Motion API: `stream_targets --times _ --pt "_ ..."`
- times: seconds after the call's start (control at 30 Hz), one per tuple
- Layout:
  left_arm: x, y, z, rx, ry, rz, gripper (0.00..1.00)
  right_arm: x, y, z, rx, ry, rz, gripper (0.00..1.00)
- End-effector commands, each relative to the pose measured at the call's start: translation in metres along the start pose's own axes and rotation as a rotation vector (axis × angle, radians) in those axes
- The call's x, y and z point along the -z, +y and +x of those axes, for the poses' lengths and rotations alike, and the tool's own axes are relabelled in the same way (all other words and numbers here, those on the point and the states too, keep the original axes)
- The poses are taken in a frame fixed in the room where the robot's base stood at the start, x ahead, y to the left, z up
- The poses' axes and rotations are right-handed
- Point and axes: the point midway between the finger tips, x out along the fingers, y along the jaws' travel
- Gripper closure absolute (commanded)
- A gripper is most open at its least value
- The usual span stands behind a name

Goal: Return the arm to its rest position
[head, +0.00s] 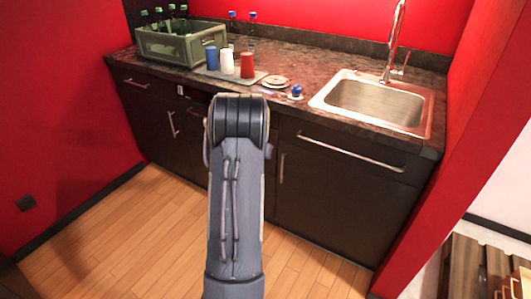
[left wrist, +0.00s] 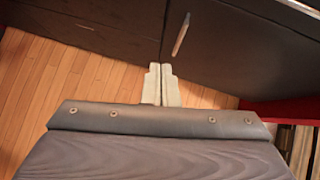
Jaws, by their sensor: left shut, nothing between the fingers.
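One of my arms (head: 238,190) reaches up the middle of the head view, its bent joint in front of the counter's front edge. No gripper shows in that view. In the left wrist view my left gripper (left wrist: 160,72) is shut, its two pale fingers side by side with nothing between them. The fingers appear in front of the dark cabinet fronts and the wooden floor, apart from any object. My right gripper is not in view.
The dark counter (head: 290,115) holds a green crate (head: 180,43) with bottles, a tray with blue, white and red cups (head: 247,65), a small plate (head: 275,81) and a sink (head: 375,102). A cabinet handle (left wrist: 181,35) is near the fingers. The wooden floor (head: 120,240) at left is clear.

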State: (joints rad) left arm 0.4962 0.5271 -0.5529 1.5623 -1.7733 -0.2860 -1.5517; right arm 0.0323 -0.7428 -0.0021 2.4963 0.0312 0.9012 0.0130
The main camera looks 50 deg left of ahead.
Motion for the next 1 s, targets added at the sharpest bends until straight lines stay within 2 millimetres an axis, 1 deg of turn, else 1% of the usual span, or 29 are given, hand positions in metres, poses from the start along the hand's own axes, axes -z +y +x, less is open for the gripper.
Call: stream_targets --times 0.1,0.33,0.4,0.47,0.5,0.57,0.6,0.67,0.7,0.77,0.8,0.87,0.9,0.97,1.0 --pt "0.0 0.001 -0.005 0.0 0.0 0.0 1.0 0.0 0.0 -0.001 0.0 0.0 0.0 0.62" --pt "-0.001 0.0 -0.007 0.0 -0.004 -0.01 1.0 0.0 0.0 -0.001 0.0 0.0 0.0 0.62" --pt "-0.009 -0.003 -0.016 -0.004 -0.024 -0.072 1.0 0.001 -0.001 -0.003 0.0 0.0 0.0 0.62" --pt "-0.023 -0.009 -0.033 -0.007 -0.059 -0.194 1.0 0.003 -0.003 -0.006 0.0 0.0 0.0 0.62" --pt "-0.034 -0.016 -0.049 -0.007 -0.089 -0.32 1.0 0.004 -0.004 -0.009 0.0 0.0 0.0 0.62" --pt "-0.049 -0.028 -0.081 -0.001 -0.129 -0.564 1.0 0.007 -0.006 -0.014 0.0 0.0 0.0 0.62" --pt "-0.055 -0.038 -0.105 0.007 -0.146 -0.754 1.0 0.009 -0.008 -0.018 0.0 0.0 0.0 0.62" --pt "-0.057 -0.056 -0.143 0.026 -0.143 -1.058 1.0 0.012 -0.011 -0.023 0.0 0.0 0.0 0.62" --pt "-0.052 -0.069 -0.167 0.036 -0.12 -1.258 1.0 0.013 -0.012 -0.027 0.0 0.0 0.0 0.62" --pt "-0.04 -0.091 -0.204 0.045 -0.057 -1.546 1.0 0.016 -0.015 -0.032 0.0 0.0 0.0 0.62" --pt "-0.027 -0.107 -0.228 0.043 0.003 -1.723 1.0 0.018 -0.016 -0.035 0.0 0.0 0.0 0.62" --pt "-0.004 -0.13 -0.26 0.023 0.11 -1.953 1.0 0.02 -0.018 -0.039 0.0 0.0 0.0 0.62" --pt "0.012 -0.145 -0.281 -0.002 0.189 -2.086 1.0 0.021 -0.019 -0.042 0.0 0.0 0.0 0.62" --pt "0.039 -0.166 -0.312 -0.057 0.316 -2.261 1.0 0.023 -0.021 -0.046 0.0 0.0 0.0 0.62" --pt "0.056 -0.18 -0.332 -0.103 0.401 -2.358 1.0 0.024 -0.022 -0.048 0.0 0.0 0.0 0.62"
